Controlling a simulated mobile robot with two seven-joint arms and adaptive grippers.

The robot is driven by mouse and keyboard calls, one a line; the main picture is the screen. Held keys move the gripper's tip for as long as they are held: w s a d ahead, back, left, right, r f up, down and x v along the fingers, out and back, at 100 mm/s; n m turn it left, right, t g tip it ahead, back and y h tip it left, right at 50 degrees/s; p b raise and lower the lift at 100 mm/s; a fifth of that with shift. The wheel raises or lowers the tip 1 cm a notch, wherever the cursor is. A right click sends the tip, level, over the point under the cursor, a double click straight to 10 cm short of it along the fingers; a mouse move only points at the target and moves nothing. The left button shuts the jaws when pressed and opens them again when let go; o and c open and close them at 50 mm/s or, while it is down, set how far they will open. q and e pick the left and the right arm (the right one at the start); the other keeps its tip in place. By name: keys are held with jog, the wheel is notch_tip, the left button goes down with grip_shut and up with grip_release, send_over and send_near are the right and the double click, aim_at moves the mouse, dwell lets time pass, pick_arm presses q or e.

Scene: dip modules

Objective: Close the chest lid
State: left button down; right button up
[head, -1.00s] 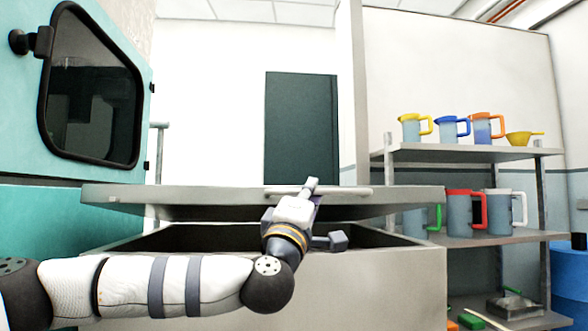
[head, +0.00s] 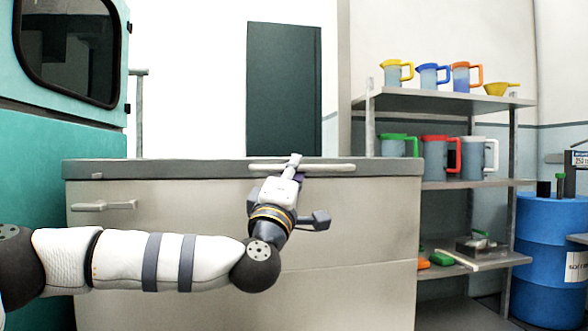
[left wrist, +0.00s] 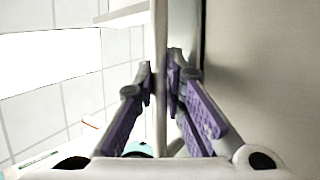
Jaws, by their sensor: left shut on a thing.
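The chest (head: 170,255) is a large grey box in the head view. Its darker grey lid (head: 110,170) lies level on top, with no gap visible along the front edge. A long pale handle bar (head: 335,167) runs along the lid's front. My left gripper (head: 295,162) is at this bar, shut on it. In the left wrist view the handle bar (left wrist: 161,100) passes between the purple finger pads of my left gripper (left wrist: 160,82). My right gripper is out of view.
A metal shelf (head: 440,101) with several coloured-handled jugs stands to the right of the chest. A blue barrel (head: 550,235) is at the far right. A teal machine (head: 60,135) stands close on the left.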

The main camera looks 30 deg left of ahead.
pick_arm(q)
jog(key=c, duration=1.7)
grip_release()
jog(key=shift+w+f, duration=0.1)
jog(key=shift+f, duration=0.6)
jog(key=shift+o, duration=0.2)
jog(key=shift+r, duration=0.1)
jog(key=v, duration=1.2)
jog(key=shift+r, duration=0.1)
